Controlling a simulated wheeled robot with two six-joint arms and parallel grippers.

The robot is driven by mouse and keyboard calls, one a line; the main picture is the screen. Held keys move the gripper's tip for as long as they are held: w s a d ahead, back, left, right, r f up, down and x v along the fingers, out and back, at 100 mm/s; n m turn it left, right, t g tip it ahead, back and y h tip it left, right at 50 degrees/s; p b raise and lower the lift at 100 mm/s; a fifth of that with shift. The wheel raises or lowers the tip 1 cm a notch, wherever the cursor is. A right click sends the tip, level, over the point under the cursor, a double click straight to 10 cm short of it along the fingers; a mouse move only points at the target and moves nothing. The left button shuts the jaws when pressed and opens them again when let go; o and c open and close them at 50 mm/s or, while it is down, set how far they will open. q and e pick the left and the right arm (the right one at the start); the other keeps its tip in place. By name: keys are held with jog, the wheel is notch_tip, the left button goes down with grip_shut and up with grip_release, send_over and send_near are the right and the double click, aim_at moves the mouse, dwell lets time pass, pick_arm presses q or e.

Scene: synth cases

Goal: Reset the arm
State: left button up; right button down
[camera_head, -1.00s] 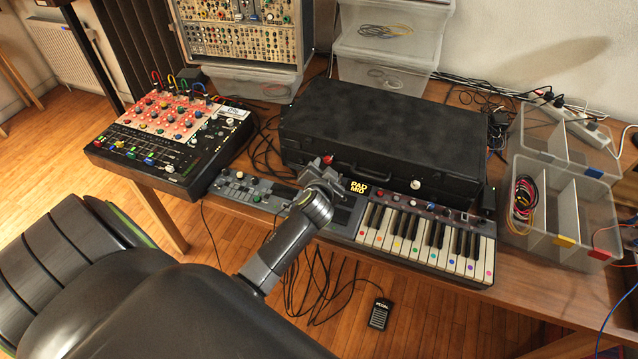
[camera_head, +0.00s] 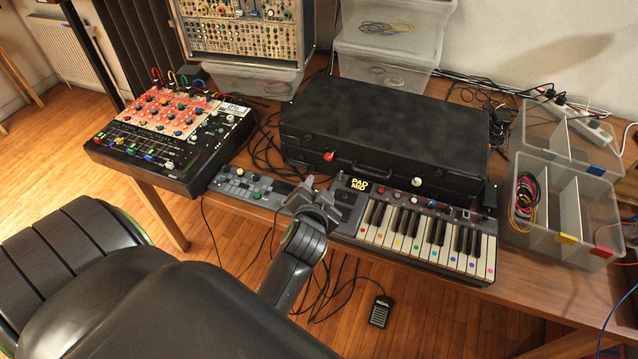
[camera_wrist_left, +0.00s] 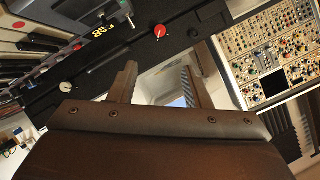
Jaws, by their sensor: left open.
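My left gripper (camera_head: 322,196) is in the middle of the head view, above the desk's front edge, between the small grey control unit (camera_head: 252,187) and the keyboard (camera_head: 420,232). In the left wrist view its two fingers (camera_wrist_left: 158,82) stand apart with nothing between them, so it is open and empty. The wrist is tilted, and that view looks up past the case to the shelf side. My left arm covers the lower left of the head view. My right gripper is in neither view.
A black case (camera_head: 385,125) lies behind the keyboard. A mixer (camera_head: 165,140) is at left, a modular synth (camera_head: 248,28) behind. Clear divided bins (camera_head: 565,230) stand at right with cables. A pedal (camera_head: 380,311) is on the floor. The wrist view shows the modular synth (camera_wrist_left: 275,50) too.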

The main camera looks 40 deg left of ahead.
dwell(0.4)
pick_arm(q)
jog(key=s+f+n+g+h, duration=0.1)
jog(key=s+f+g+h, duration=0.2)
jog(key=s, duration=0.9)
jog(key=s+f+n+g+h, duration=0.15)
jog(key=s+g, duration=0.45)
jog(key=s, duration=0.6)
notch_tip(320, 180, down, 25)
jog(key=a, duration=0.2)
jog(key=s+d+f+g, duration=0.1)
jog(key=s+f+g, duration=0.1)
jog(key=s+f, duration=1.3)
jog(key=shift+d+f+h, duration=0.15)
jog(key=shift+f+h, duration=0.2)
jog(key=shift+f, duration=0.2)
